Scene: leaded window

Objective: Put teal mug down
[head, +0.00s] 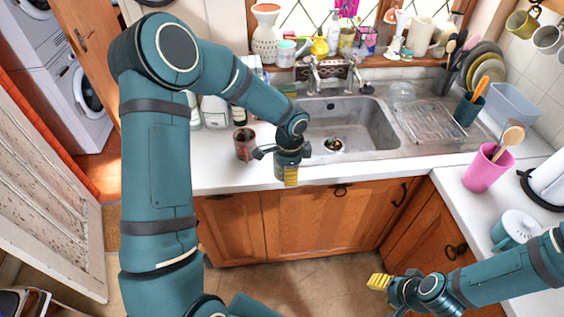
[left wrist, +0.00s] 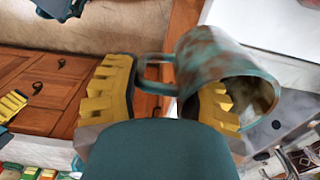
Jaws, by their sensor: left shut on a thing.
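Exact contact is partly hidden. I cannot tell whether the mug's base touches the counter. My right gripper (head: 382,282) is low at the right, away from the mug; its opening is unclear.
The white counter (head: 222,178) has clear room around the mug. Bottles (head: 216,112) stand behind it. The sink (head: 350,125) lies to the right.

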